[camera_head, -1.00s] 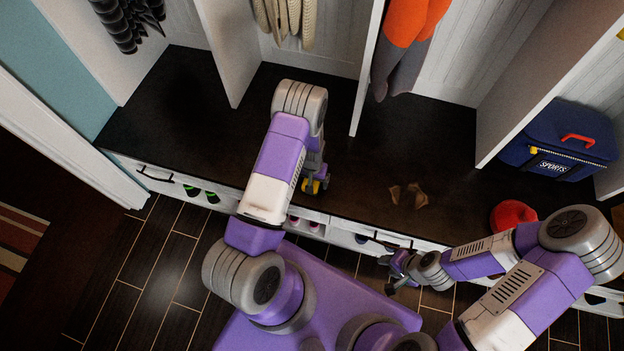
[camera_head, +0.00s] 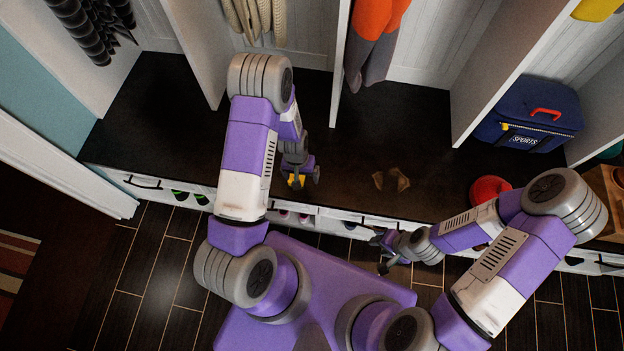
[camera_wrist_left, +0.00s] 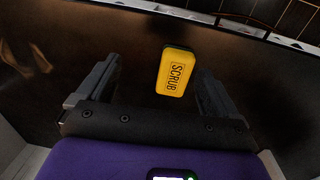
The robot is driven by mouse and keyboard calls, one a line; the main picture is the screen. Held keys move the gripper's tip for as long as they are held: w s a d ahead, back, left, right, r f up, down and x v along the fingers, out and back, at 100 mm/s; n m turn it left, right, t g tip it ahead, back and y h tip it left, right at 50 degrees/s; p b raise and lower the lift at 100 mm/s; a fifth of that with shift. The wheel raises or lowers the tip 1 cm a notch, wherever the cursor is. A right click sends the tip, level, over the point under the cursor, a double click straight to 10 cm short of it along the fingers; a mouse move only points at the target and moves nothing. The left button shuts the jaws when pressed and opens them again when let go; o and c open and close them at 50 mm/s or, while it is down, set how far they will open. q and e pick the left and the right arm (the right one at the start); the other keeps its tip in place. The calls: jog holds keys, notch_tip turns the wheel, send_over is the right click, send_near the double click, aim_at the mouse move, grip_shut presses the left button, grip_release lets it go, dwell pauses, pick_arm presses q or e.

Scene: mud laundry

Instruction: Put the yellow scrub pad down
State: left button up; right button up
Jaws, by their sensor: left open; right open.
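The yellow scrub pad (camera_wrist_left: 177,72), with a dark edge and the word SCRUB, shows between the two fingers of my left gripper (camera_wrist_left: 156,78) in the left wrist view. The gripper is open, with gaps to the pad on both sides. The pad appears to lie on the dark bench top (camera_head: 235,140). In the head view, only a small yellow part of the pad (camera_head: 296,181) shows by my left gripper (camera_head: 301,174), near the bench's front edge. My right gripper (camera_head: 383,252) is open and empty in front of the bench.
A brown crumpled piece (camera_head: 391,180), a red round item (camera_head: 490,190) and a blue SPORTS bag (camera_head: 530,114) are to the right on the bench. White upright dividers (camera_head: 341,60) stand behind. Shoes (camera_head: 190,197) show in the openings below. The bench left of my gripper is clear.

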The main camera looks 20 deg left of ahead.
pick_arm(q)
jog(key=s+d+h, duration=0.3)
jog(key=s+d, duration=0.8)
jog(key=d, duration=0.1)
jog(key=shift+s+r+t, duration=0.3)
jog(key=shift+s+r, duration=0.05)
jog(key=shift+c, duration=0.2)
